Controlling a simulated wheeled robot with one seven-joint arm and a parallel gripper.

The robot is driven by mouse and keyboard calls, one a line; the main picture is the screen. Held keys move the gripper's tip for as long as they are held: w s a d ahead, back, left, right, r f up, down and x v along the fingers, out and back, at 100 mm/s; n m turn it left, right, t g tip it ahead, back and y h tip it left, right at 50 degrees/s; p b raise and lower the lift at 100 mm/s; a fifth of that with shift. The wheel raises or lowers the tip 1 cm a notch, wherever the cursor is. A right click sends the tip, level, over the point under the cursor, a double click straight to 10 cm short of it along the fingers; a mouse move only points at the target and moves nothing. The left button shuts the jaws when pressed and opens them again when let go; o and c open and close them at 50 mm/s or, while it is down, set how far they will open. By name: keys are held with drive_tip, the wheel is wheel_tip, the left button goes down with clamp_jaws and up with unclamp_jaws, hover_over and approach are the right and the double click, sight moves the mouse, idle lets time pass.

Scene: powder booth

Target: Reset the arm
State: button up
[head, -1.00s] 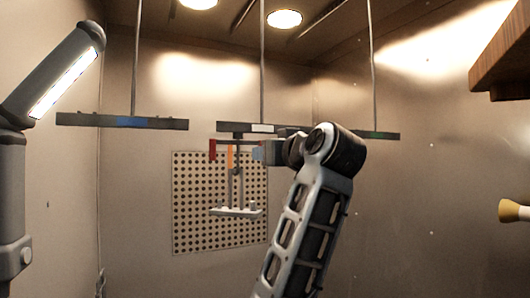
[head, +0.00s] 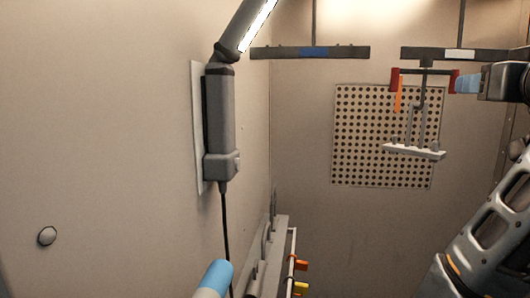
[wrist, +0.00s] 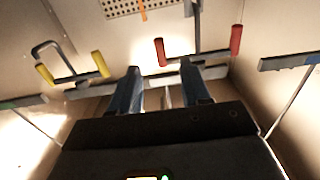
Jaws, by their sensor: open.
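My gripper (head: 467,83) is at the right of the head view, with pale blue fingers close to the right red end of a hanging rack (head: 413,150). The rack has two red grips, an orange strip and a white lower bar with small pegs. In the wrist view my gripper (wrist: 160,78) has its two dark blue fingers apart, with nothing held between them. A red grip (wrist: 160,52) shows just beyond the fingertips; I cannot tell whether they touch it. The other red grip (wrist: 235,40) is to the right.
A bar with a blue label (head: 312,52) hangs left of the rack. A perforated panel (head: 360,145) is behind. A lamp (head: 220,125) is on the left wall. Orange and yellow grips (head: 300,287) and a blue-tipped object (head: 215,277) are low. A yellow-gripped frame (wrist: 72,70) shows in the wrist view.

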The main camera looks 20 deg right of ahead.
drive_tip(key=shift+f, duration=0.15)
drive_tip(key=w+a+f+n+y, duration=0.1)
drive_tip(key=w+a+f+n, duration=0.15)
drive_tip(key=f, duration=0.55)
drive_tip(key=w+a+f+n, duration=0.1)
drive_tip(key=a+f, duration=0.3)
drive_tip(key=f, duration=0.5)
drive_tip(key=s+a+f+n+y, duration=0.1)
drive_tip(key=s+a+f+y, duration=0.1)
drive_tip(key=a+f, duration=0.35)
drive_tip(key=s+a+f+n+y, duration=0.2)
drive_tip(key=s+a+f, duration=0.1)
drive_tip(key=f, duration=0.6)
drive_tip(key=s+a+f+y, duration=0.3)
drive_tip(key=s+a+f, duration=0.6)
drive_tip(key=s, duration=0.4)
drive_tip(key=s+a+y, duration=0.1)
drive_tip(key=s+a, duration=0.2)
drive_tip(key=s, duration=0.3)
drive_tip(key=s+a+f+y, duration=0.1)
drive_tip(key=s+a, duration=0.2)
drive_tip(key=s, duration=0.4)
